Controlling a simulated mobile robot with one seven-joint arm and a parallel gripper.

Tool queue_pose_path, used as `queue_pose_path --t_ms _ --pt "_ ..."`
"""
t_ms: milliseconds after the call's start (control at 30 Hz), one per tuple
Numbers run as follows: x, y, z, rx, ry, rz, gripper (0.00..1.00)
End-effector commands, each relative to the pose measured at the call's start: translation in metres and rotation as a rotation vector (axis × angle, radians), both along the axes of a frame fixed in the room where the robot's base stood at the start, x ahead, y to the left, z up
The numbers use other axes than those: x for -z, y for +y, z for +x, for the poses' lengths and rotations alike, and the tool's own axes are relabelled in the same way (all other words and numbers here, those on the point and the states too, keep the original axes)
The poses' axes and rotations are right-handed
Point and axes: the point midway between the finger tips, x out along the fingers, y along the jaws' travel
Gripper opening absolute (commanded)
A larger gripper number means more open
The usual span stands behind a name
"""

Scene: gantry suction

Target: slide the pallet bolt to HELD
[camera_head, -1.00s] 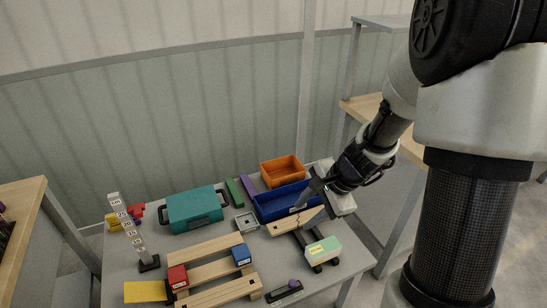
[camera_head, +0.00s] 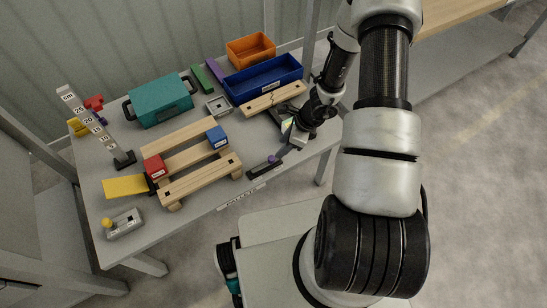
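A dark bar with a purple knob (camera_head: 273,159) lies at the front edge of the table, right of the wooden pallet (camera_head: 199,177). It looks like the pallet bolt, but no HELD mark can be read. My gripper (camera_head: 282,154) is at the bar's right end, pointing down and left, with its tip close to the purple knob. I cannot tell whether it touches the knob or whether the fingers are open or shut. A PALLETS label (camera_head: 240,196) is on the table's front edge.
The pallet carries a red block (camera_head: 154,166) and a blue block (camera_head: 217,137). A grey box with a yellow knob (camera_head: 107,222) sits front left. A wooden plank (camera_head: 274,98) and blue bin (camera_head: 263,78) lie behind my gripper.

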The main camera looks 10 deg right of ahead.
Motion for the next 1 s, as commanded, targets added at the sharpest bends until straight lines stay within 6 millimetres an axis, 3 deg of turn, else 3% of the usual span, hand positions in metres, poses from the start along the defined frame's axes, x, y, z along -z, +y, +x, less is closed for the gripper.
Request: queue_pose_path --t_ms 100,400,867,1000 --pt "0.03 0.01 0.004 0.0 0.002 0.001 0.4" --pt "0.074 0.027 0.013 -0.002 0.001 0.001 0.4" --pt "0.083 0.031 0.016 -0.002 -0.001 0.0 0.4" --pt "0.083 0.031 0.016 -0.002 -0.001 0.0 0.16"
